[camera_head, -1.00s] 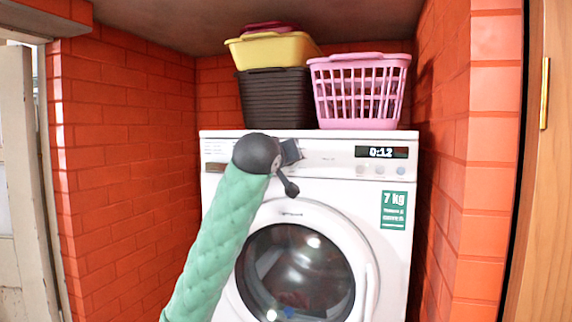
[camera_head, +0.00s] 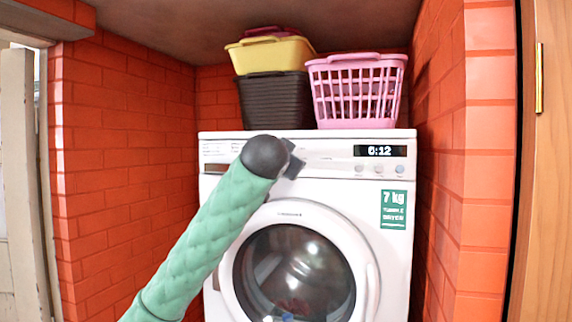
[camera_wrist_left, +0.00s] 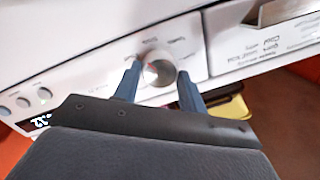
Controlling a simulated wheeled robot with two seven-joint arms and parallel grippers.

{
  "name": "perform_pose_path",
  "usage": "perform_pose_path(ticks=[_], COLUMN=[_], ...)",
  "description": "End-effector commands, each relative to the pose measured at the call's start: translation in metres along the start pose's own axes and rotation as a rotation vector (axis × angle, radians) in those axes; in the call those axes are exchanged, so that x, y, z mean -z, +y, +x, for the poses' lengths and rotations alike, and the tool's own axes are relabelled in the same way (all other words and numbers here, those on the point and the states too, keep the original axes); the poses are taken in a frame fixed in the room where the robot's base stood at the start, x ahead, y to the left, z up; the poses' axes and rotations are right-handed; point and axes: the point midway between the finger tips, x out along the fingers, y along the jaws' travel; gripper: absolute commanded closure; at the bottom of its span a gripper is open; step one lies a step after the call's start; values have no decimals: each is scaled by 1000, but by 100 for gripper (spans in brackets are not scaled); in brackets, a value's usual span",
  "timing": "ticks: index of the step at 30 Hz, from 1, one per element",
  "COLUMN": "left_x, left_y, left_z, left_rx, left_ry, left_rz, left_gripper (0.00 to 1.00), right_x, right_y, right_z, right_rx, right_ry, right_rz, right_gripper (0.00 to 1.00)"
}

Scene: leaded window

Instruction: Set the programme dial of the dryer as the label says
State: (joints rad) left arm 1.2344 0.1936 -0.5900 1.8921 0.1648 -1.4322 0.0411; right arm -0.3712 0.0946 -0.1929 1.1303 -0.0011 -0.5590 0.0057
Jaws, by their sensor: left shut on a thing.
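The white dryer (camera_head: 385,250) stands in the brick alcove, with its control panel along the top front. The round silver programme dial (camera_wrist_left: 160,72) shows in the left wrist view, with small printed marks around it. My left gripper (camera_wrist_left: 157,78) has one finger on each side of the dial and is shut on it. In the head view my left gripper (camera_head: 293,160) is at the panel and hides the dial. The dial's pointer position and the printed words are too blurred to read. My right gripper is not in view.
The panel display (camera_head: 380,151) reads 0:12, with small buttons below it. A green 7 kg sticker (camera_head: 394,210) is on the front. A dark basket (camera_head: 273,100), a yellow basket (camera_head: 270,54) and a pink basket (camera_head: 358,90) stand on top. Brick walls (camera_head: 125,150) flank the dryer.

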Motion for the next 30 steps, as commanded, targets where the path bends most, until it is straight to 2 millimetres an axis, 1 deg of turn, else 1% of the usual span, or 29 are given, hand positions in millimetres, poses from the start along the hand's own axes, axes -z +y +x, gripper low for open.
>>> perform_pose_path(ticks=[1,6,15,21,30], left_x=[-3,-3,-2,-2,-2], left_y=[2,2,2,3,3], left_z=[0,0,0,0,0], left_rx=[3,17,33,38,40], left_ry=[1,10,23,27,28], left_rz=[44,182,353,409,427], left_gripper=[82,82,82,82,82], right_x=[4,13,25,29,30], right_y=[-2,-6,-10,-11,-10], right_z=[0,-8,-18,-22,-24], right_rx=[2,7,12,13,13], right_ry=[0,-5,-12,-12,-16], right_rz=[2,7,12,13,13], right_gripper=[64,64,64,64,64])
